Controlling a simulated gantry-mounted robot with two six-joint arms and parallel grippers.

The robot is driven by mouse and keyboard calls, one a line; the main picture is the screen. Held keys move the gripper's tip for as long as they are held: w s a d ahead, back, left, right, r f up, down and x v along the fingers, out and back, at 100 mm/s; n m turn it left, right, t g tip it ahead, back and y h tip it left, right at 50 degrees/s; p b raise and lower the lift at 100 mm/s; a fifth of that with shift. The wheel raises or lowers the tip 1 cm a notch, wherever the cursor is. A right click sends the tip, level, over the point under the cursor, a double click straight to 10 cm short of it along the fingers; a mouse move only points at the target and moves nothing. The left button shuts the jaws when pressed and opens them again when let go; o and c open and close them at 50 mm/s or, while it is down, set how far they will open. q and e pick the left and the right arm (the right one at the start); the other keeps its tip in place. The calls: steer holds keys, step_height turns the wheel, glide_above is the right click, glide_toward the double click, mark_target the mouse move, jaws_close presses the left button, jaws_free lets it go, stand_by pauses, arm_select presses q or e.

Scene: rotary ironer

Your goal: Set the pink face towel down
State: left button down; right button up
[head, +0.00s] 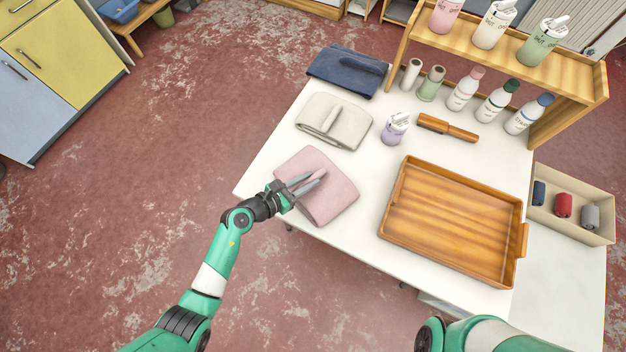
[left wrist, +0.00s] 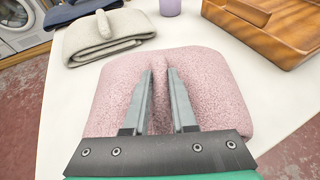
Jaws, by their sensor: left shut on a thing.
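The pink face towel (head: 333,197) is folded and at the near left part of the white table, beside the beige towel. My left gripper (head: 312,182) is over it, its fingers shut on a raised fold of the pink towel. In the left wrist view the pink towel (left wrist: 215,85) fills the middle, with the fold pinched between the two fingertips of my left gripper (left wrist: 160,78). I cannot tell whether the towel's underside touches the table. My right gripper is not in view; only part of my right arm shows at the bottom right.
A beige towel (head: 350,125) and a dark blue towel (head: 340,68) lie behind. A wooden tray (head: 391,203) is to the right, empty. A lilac bottle (head: 394,130), a brown-handled tool (head: 447,128) and several bottles stand or lie near the wooden shelf (head: 570,68). A box (head: 590,238) holds rolls.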

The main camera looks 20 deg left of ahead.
arm_select(q)
steer(key=shift+s+f, duration=0.1)
steer(key=shift+f, duration=0.15)
steer(key=shift+r+p, duration=0.35)
steer(key=shift+r, duration=0.2)
step_height(320, 180, up, 3)
steer(key=shift+f+p, duration=0.1)
steer(key=shift+p, duration=0.8)
steer(key=s+d+r+p, duration=0.4)
steer(key=s+r+p, duration=0.2)
steer(key=s+r, duration=0.3)
steer(key=s, duration=0.4)
steer(key=shift+s+r+p, duration=0.2)
steer(key=shift+r+p, duration=0.05)
steer(key=shift+p, duration=0.05)
